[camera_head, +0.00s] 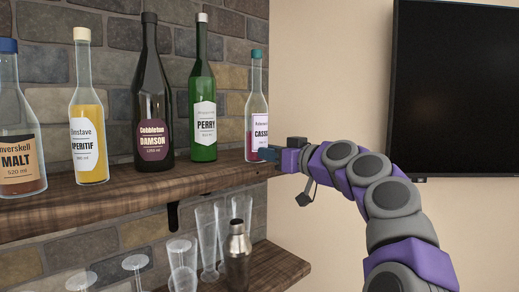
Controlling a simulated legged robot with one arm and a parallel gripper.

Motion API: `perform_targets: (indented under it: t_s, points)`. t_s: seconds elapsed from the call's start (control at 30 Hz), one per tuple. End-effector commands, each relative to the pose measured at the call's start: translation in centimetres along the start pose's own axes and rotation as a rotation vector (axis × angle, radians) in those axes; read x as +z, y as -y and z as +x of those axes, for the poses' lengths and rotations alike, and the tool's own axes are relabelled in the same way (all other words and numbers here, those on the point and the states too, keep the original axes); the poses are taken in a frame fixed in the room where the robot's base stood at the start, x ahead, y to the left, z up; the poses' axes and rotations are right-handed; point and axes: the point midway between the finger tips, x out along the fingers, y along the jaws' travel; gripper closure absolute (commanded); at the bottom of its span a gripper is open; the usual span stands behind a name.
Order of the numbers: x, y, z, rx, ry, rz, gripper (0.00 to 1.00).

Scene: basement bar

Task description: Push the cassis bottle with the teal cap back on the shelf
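The cassis bottle (257,108) stands upright at the right end of the upper wooden shelf (120,195). It is clear with a dark pink liquid, a white label and a teal cap. My gripper (266,154) is at the lower right of this bottle, at the shelf's right end. Its tip overlaps the bottle's base in the picture; I cannot tell whether they touch. The fingers are small and seen from behind, so their opening is unclear. My purple and grey arm comes in from the lower right.
Left of the cassis stand a green Perry bottle (203,100), a dark Damson bottle (152,105), a yellow Aperitif bottle (88,115) and a Malt bottle (18,130). Glasses (182,262) and a shaker (237,255) are below. A dark screen (455,85) hangs at right.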

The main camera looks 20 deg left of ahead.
Motion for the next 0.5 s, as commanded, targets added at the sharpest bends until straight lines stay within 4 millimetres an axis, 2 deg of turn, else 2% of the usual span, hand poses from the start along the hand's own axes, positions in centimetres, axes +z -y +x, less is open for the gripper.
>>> perform_targets:
  t_s: [0.27, 0.5]
  points:
    - [-0.3, -0.4, -0.9, 0.001, -0.008, 0.003, 0.79]
    - [0.0, -0.1, 0.4, 0.002, 0.000, 0.000, 0.79]
